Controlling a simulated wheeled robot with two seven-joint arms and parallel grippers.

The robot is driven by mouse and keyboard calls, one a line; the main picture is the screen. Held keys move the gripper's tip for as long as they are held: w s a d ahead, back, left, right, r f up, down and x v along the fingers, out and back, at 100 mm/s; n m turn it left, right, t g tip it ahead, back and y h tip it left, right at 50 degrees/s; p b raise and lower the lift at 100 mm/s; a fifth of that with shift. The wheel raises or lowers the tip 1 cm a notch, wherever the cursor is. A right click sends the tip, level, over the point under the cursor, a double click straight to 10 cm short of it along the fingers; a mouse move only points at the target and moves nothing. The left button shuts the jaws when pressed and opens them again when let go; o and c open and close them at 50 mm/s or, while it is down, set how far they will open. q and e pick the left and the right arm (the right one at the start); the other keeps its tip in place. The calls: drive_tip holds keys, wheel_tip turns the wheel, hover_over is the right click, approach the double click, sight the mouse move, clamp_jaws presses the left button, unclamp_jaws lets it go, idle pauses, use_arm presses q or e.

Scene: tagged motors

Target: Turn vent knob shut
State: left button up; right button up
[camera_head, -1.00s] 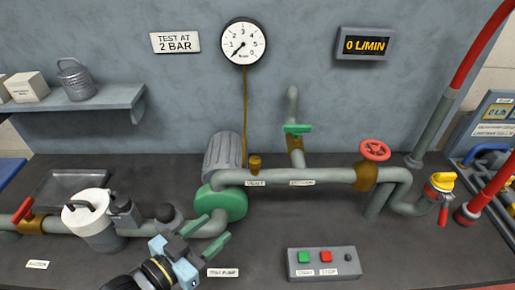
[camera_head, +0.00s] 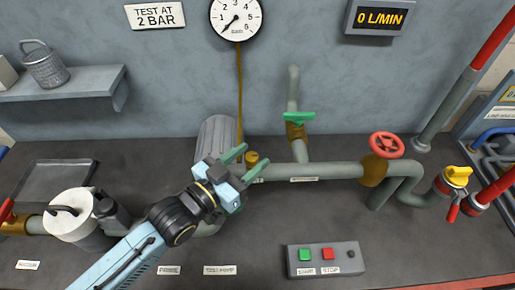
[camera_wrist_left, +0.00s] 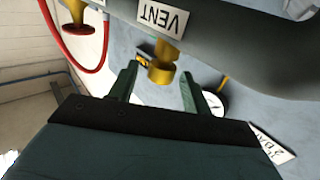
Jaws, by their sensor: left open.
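The vent knob (camera_head: 251,158) is a small brass knob on the grey pipe, at the foot of the cord below the gauge. In the left wrist view the brass knob (camera_wrist_left: 160,73) shows near the "VENT" label (camera_wrist_left: 162,17). My left gripper (camera_head: 248,164) is open, its green fingers pointing at the knob and partly covering that area in the head view. In the wrist view the knob appears between the two fingertips (camera_wrist_left: 160,80); I cannot tell whether they reach around it. No contact shows. My right gripper is not in view.
A green-handled valve (camera_head: 299,118) and a red handwheel (camera_head: 386,146) stand to the right on the pipework. A button box (camera_head: 326,260) lies in front on the bench. The gauge (camera_head: 236,18) hangs on the wall above. Bench space between pipe and box is clear.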

use_arm(q)
drive_tip(key=shift+x, duration=1.15)
drive_tip(key=shift+w+d, duration=0.2)
drive_tip(key=shift+w, duration=0.05)
drive_tip(key=shift+d, duration=0.1)
drive_tip(key=c, duration=1)
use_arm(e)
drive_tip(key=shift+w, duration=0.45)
